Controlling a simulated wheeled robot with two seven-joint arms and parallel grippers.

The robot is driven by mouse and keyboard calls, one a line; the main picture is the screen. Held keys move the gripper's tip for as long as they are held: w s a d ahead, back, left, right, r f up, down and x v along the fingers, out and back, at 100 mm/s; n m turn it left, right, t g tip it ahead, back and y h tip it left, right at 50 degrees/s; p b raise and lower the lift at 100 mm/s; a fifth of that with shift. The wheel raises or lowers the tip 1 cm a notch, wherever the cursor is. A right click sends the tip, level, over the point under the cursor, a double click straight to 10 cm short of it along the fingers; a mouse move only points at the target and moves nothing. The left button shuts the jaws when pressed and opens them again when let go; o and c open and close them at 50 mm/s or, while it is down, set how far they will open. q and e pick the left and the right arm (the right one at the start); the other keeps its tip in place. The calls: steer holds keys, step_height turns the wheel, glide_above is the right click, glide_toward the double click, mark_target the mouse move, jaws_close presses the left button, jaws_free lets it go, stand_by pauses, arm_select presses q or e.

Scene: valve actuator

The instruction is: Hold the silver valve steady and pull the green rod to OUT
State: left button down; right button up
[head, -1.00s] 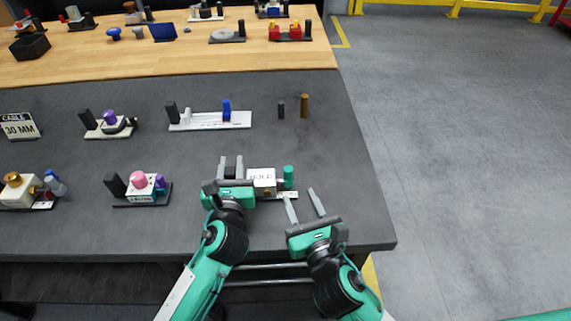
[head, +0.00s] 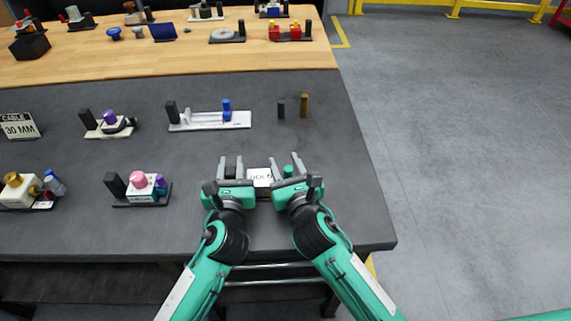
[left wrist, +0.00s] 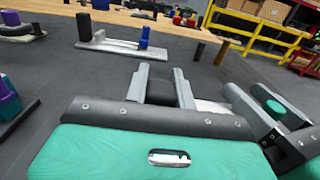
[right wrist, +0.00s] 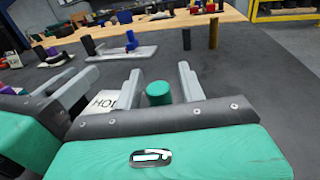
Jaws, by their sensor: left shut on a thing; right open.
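The silver valve is a pale block (head: 261,178) with lettering on top, on a base near the table's front edge. Its lettered top also shows in the right wrist view (right wrist: 104,100). My left gripper (head: 230,166) is shut on a dark post (left wrist: 160,91) at the valve's left side. The green rod (head: 288,171) stands at the valve's right side. My right gripper (head: 286,163) is open, with its fingers on either side of the rod. In the right wrist view the rod's top (right wrist: 158,90) lies between the fingers, with gaps beside it. The grippers hide much of the base.
A pink-knobbed fixture (head: 142,188) stands to the left. A white fixture with a blue peg (head: 212,121) is behind. A dark peg (head: 281,109) and a brown peg (head: 304,105) stand behind the rod. The table right of my right gripper is clear up to its edge.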

arm_select(q)
steer(key=shift+f, duration=0.45)
arm_select(e)
steer(key=shift+c, duration=0.4)
jaws_close()
steer(key=shift+d+f, duration=0.1)
steer(key=shift+d, duration=2)
arm_select(q)
steer(key=shift+a, duration=0.1)
arm_select(e)
steer(key=shift+d, duration=0.1)
steer(key=shift+o, duration=0.4)
jaws_free()
steer(key=shift+d, duration=0.2)
steer(key=shift+a, duration=0.1)
arm_select(q)
steer(key=shift+r, duration=0.1)
arm_select(e)
steer(key=shift+s, duration=0.1)
